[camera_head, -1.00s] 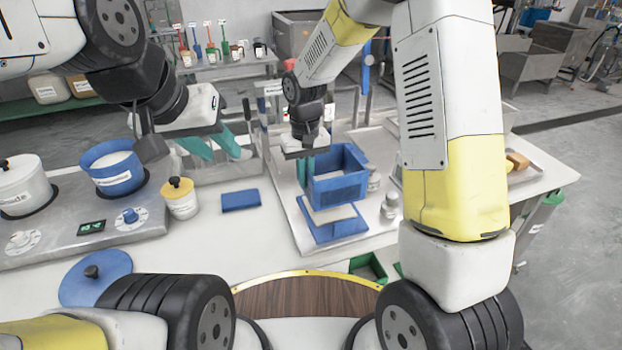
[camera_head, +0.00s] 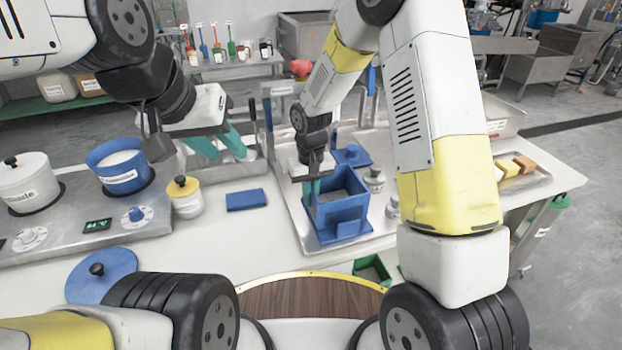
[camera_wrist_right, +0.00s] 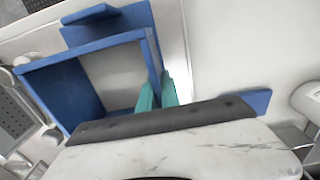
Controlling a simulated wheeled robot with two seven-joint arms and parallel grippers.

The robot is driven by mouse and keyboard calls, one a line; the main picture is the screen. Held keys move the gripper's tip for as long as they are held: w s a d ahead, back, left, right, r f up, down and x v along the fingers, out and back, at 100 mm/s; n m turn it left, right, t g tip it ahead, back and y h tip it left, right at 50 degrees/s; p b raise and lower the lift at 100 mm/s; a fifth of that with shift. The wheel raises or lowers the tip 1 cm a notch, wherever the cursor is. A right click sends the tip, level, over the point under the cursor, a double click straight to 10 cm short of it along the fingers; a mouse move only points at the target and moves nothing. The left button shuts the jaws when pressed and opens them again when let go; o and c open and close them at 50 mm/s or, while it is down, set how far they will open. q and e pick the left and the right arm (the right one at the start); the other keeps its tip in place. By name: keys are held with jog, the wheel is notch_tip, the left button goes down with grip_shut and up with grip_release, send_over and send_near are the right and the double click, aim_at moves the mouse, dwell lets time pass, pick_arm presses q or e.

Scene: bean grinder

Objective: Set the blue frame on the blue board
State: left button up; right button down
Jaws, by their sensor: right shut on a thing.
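The blue frame (camera_head: 341,212) is an open-topped box with a small block on its front. My right gripper (camera_head: 312,190) is shut on the frame's left wall. In the right wrist view its teal fingers (camera_wrist_right: 158,95) pinch the wall of the frame (camera_wrist_right: 70,82). My left gripper (camera_head: 220,146) is open and empty, left of the tray.
A blue pad (camera_head: 246,199) and a yellow-lidded jar (camera_head: 185,199) are to the left.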

jog(key=shift+f, duration=0.25)
jog(key=c, duration=1.6)
grip_release()
jog(key=shift+o, duration=0.2)
notch_tip(320, 180, up, 13)
jog(key=shift+r, duration=0.1)
jog(key=s+d+r+m+t+y, duration=0.1)
jog(key=s+d+r, duration=0.2)
jog(key=d+r, duration=0.15)
jog(key=s+d+r+t, duration=0.1)
jog(key=s+d+r, duration=0.25)
jog(key=r, duration=0.25)
jog(key=s+d+r+m+t, duration=0.1)
jog(key=s+d+r+t, duration=0.1)
jog(key=s, duration=0.4)
jog(key=s+d+r+m+t+y, duration=0.1)
jog(key=s+d+r+t, duration=0.1)
jog(key=s, duration=0.5)
jog(key=shift+d+r, duration=0.65)
jog(key=shift+d, duration=0.45)
jog(key=shift+s, duration=0.1)
